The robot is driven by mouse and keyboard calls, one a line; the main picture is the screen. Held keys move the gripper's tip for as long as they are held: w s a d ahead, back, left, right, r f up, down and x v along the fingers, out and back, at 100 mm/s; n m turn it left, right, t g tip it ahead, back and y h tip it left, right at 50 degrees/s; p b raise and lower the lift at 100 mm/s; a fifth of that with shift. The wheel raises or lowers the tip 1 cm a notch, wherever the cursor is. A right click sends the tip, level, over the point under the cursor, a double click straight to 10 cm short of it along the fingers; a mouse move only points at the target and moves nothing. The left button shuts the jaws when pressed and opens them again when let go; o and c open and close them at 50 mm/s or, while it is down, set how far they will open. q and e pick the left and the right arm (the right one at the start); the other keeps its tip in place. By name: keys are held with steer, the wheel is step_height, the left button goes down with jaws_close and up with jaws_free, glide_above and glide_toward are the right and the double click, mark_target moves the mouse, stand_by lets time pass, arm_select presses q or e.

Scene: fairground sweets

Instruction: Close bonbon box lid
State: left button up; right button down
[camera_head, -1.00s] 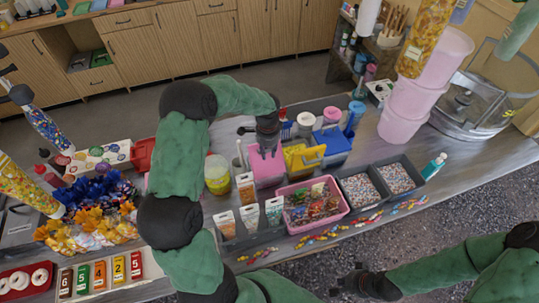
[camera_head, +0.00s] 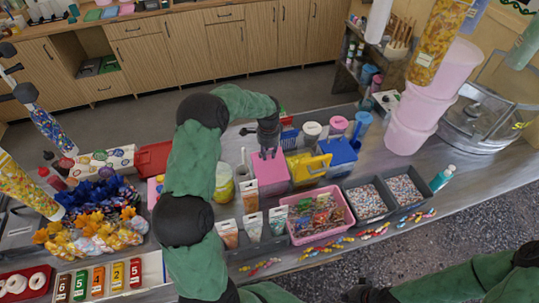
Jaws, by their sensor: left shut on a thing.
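A pink box (camera_head: 272,183), which I take for the bonbon box, stands mid-counter. My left gripper (camera_head: 268,153) comes down on it from behind, fingers shut at its upper back edge. They seem to hold its pink top part; the hand hides the grip, and I cannot tell whether the lid lies fully flat. My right gripper (camera_head: 363,291) is low at the bottom edge, away from the counter items, dark and partly cut off.
A yellow box (camera_head: 304,168) and a blue box (camera_head: 341,158) stand just right of the pink box. In front are a pink sweet tray (camera_head: 344,218), grey bins (camera_head: 365,202) and small packets (camera_head: 252,226). A jar (camera_head: 224,183) stands to the left.

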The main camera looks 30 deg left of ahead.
arm_select(q)
steer(key=shift+w+a+f+b, duration=0.4)
steer(key=shift+w+a+f, duration=0.2)
steer(key=shift+a+f, duration=0.15)
steer(key=shift+c, duration=0.2)
steer(key=shift+w+a+f+b, duration=0.2)
steer(key=shift+f+b, duration=0.3)
steer(key=shift+f, duration=0.2)
steer(key=shift+w+a+f+b, duration=0.1)
steer(key=shift+a+f+b, duration=0.1)
steer(key=shift+f+b, duration=0.4)
steer(key=shift+c, duration=0.2)
steer(key=shift+f, duration=0.15)
steer(key=o, duration=0.6)
steer(key=shift+w+a, duration=0.15)
step_height(320, 180, up, 13)
steer(key=p, duration=0.7)
steer(key=shift+p, duration=0.3)
steer(key=shift+f, duration=0.15)
